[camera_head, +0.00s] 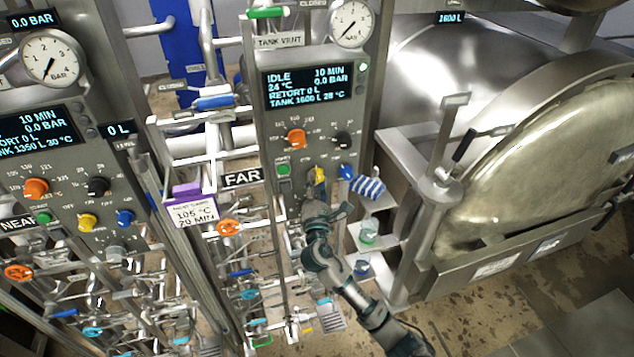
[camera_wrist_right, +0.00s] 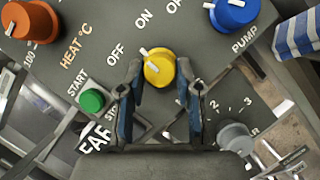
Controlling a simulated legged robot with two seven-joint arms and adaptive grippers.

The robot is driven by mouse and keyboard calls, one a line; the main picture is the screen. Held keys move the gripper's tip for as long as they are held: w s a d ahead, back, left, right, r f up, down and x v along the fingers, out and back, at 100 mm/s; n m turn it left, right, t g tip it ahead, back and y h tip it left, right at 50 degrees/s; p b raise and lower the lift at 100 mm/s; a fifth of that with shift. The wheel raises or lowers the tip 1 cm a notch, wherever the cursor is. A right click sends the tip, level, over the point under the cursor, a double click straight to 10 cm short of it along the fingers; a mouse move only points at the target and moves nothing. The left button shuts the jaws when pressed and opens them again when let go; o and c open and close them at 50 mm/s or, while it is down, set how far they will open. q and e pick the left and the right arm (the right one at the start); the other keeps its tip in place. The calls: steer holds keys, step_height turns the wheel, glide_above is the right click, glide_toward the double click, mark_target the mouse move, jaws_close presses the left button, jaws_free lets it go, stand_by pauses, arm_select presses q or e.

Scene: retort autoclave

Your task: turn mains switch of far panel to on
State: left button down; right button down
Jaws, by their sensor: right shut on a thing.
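The far panel (camera_head: 275,130) is the grey panel right of the FAR sign. Its yellow switch (camera_head: 319,173) has OFF and ON marks; I take it as the mains switch, though its name is hidden. In the right wrist view the yellow switch (camera_wrist_right: 159,68) sits between the fingers of my right gripper (camera_wrist_right: 160,75), which is shut on it. Its white pointer lies between OFF and ON, closer to ON. In the head view my right gripper (camera_head: 318,188) reaches up to it from below. My left gripper is out of view.
The blue pump knob (camera_wrist_right: 232,12), green start button (camera_wrist_right: 92,100), grey knob (camera_wrist_right: 236,138) and orange heat knob (camera_wrist_right: 32,22) surround the switch. A striped cloth (camera_head: 369,187) hangs right of the panel. The near panel (camera_head: 62,170) is at left, a large round vessel door (camera_head: 545,155) at right.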

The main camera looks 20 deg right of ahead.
steer(key=shift+a+r+m+g+h+p, duration=0.1)
steer(key=shift+m+g+h+p, duration=0.35)
steer(key=shift+m, duration=1.15)
steer(key=shift+r+m+g+h+p, duration=0.15)
steer(key=shift+m+g+p, duration=0.45)
steer(key=shift+m, duration=1)
steer(key=shift+f, duration=0.15)
steer(key=c, duration=0.8)
jaws_free()
steer(key=v, duration=1.1)
steer(key=shift+s+a, duration=0.2)
steer(key=shift+s, duration=0.15)
